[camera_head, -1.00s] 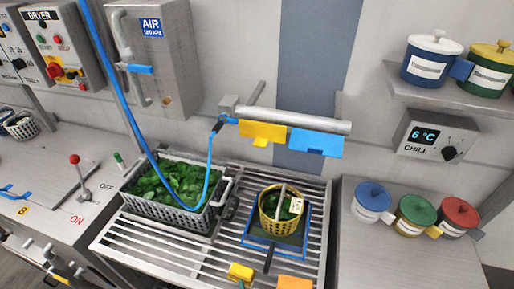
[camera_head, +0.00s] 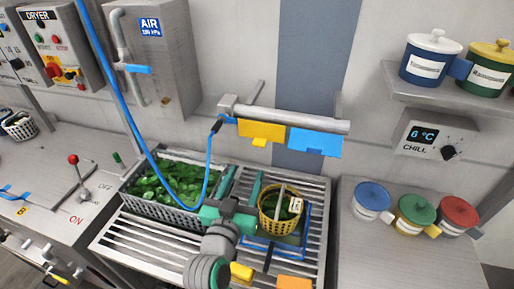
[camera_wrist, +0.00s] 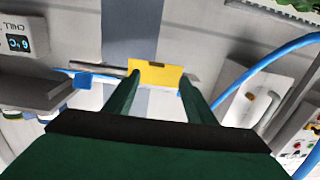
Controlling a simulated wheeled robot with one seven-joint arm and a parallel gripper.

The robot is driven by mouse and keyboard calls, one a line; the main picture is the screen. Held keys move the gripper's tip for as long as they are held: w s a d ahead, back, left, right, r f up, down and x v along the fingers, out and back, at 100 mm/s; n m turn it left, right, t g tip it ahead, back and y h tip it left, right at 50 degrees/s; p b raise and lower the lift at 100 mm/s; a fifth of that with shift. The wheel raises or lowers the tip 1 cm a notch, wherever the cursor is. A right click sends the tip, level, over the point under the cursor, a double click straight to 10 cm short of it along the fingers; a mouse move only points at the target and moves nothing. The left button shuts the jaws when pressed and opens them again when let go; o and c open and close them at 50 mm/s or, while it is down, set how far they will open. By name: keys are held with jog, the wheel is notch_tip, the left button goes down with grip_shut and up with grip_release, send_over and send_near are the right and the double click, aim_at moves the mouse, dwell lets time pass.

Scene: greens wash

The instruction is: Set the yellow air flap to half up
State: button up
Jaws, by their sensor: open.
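The yellow air flap (camera_head: 262,130) hangs from the left part of the grey air bar, beside a blue flap (camera_head: 315,141). It has a small yellow tab at its lower edge. My gripper (camera_head: 240,180) is open and empty below the yellow flap, over the draining rack between the greens crate and the yellow basket. In the wrist view the yellow flap (camera_wrist: 156,74) appears between the tips of my two green fingers (camera_wrist: 160,85), farther off. I see no contact with the flap.
A grey crate of greens (camera_head: 138,204) stands left of my gripper, with a blue hose (camera_head: 160,166) crossing above it. A yellow basket (camera_head: 270,221) on a blue-framed tray stands close to the right. The wall between the rack and flaps is clear.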

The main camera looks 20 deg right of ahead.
aim_at(258, 146)
jog(key=shift+m, duration=0.3)
jog(key=x, duration=0.7)
jog(key=r+x, duration=0.1)
jog(key=x, duration=0.3)
jog(key=shift+d+r, duration=0.1)
jog(key=shift+d, duration=0.15)
grip_shut()
